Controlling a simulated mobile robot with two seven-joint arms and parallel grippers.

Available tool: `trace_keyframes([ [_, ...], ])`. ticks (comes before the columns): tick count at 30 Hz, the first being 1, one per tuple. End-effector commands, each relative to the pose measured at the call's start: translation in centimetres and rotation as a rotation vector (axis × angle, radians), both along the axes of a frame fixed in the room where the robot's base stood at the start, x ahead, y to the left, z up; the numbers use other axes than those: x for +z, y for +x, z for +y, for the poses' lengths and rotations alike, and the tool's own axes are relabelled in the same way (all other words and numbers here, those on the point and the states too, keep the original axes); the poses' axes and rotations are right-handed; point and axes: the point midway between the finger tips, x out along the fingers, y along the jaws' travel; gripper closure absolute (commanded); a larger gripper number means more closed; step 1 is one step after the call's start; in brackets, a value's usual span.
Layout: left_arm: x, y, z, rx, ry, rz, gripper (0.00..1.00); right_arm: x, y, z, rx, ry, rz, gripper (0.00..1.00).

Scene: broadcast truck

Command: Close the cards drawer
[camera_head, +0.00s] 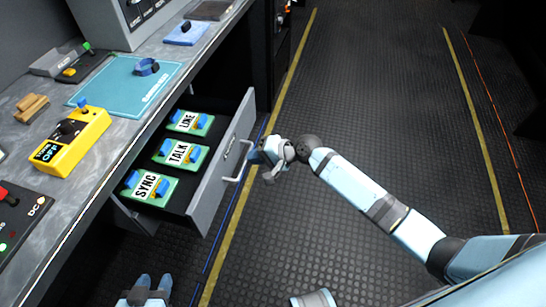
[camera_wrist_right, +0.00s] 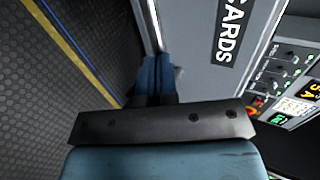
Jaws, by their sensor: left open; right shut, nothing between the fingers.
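The cards drawer (camera_head: 222,170) stands pulled out from under the grey counter, with its front facing the aisle. Its light bar handle (camera_head: 238,166) is on the front; the drawer front with its CARDS label (camera_wrist_right: 231,28) also shows in the right wrist view. My right gripper (camera_head: 257,157) is shut and empty, close by the handle on its outer side. In the right wrist view its fingertips (camera_wrist_right: 156,70) are near the handle bar; I cannot tell whether they touch it. My left gripper (camera_head: 146,288) is open and empty at the bottom, below the drawer's near end.
Cards marked LINE (camera_head: 190,122), TALK (camera_head: 180,154) and SYNC (camera_head: 149,187) lie in the drawer. The counter (camera_head: 125,118) above holds a yellow box (camera_head: 72,140) and a teal mat (camera_head: 120,86). The dark ribbed floor (camera_head: 330,220) to the right is clear apart from my arm.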

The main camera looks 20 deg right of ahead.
Motion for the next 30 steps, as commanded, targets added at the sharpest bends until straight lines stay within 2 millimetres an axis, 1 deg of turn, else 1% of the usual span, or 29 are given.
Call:
trace_keyframes([
  [1, 0.1, -0.1, 0.1, 0.0, 0.004, 0.005, 0.57, 0.4, 0.9, 1.4, 0.001, 0.004, -0.001, 1.0],
  [6, -0.5, -0.2, 0.2, 0.003, 0.008, 0.019, 0.57, 0.2, 3.5, 5.4, 0.0, 0.004, -0.001, 1.0],
  [12, -0.7, -0.2, 0.1, 0.004, 0.005, 0.016, 0.57, 0.0, 6.6, 9.9, 0.002, 0.003, -0.001, 1.0],
  [18, -1.1, -0.1, 0.0, 0.003, 0.0, 0.013, 0.57, -0.1, 9.2, 13.7, 0.001, 0.002, -0.001, 1.0],
  [24, -0.8, 0.1, -0.2, 0.001, -0.015, -0.002, 0.57, -0.1, 10.9, 16.3, 0.001, 0.002, -0.001, 1.0],
  [30, -0.5, 0.1, -0.3, -0.001, -0.021, -0.011, 0.57, 0.0, 11.8, 17.6, 0.0, 0.0, -0.001, 1.0],
])
